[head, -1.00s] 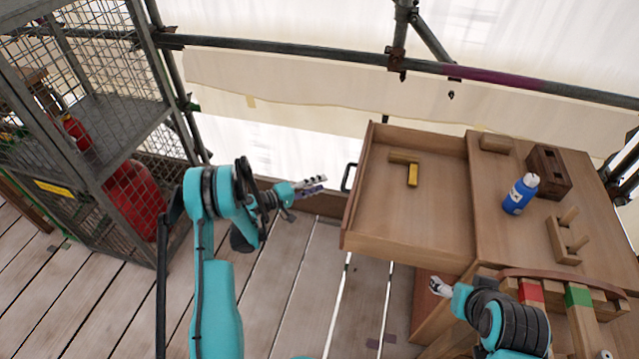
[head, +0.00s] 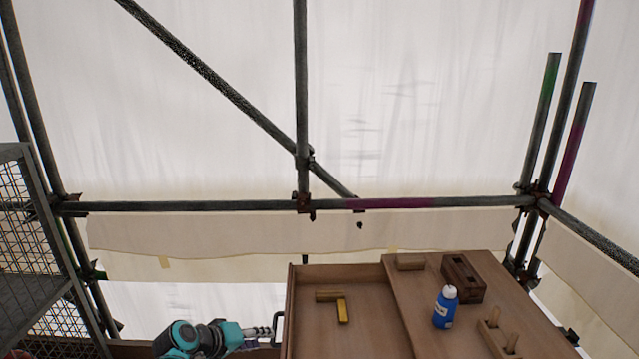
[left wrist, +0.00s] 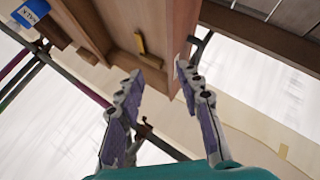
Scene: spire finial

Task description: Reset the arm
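My left gripper (head: 272,332) shows low in the head view, just left of the open wooden drawer (head: 350,273). In the left wrist view its two fingers (left wrist: 158,85) are spread apart with nothing between them. The drawer's dark handle (left wrist: 199,46) shows close beyond the right fingertip there, and I cannot tell whether they touch. In the drawer lies an L-shaped piece, brown on one arm and yellow (head: 343,311) on the other. My right arm and gripper are outside both current views.
On the wooden bench top (head: 408,290) stand a blue bottle (head: 444,308), a dark slotted block (head: 463,278) and a pegged wooden piece (head: 498,338). A mesh cage (head: 40,260) stands at the left. Scaffold poles (head: 240,206) and pale sheeting close off the back.

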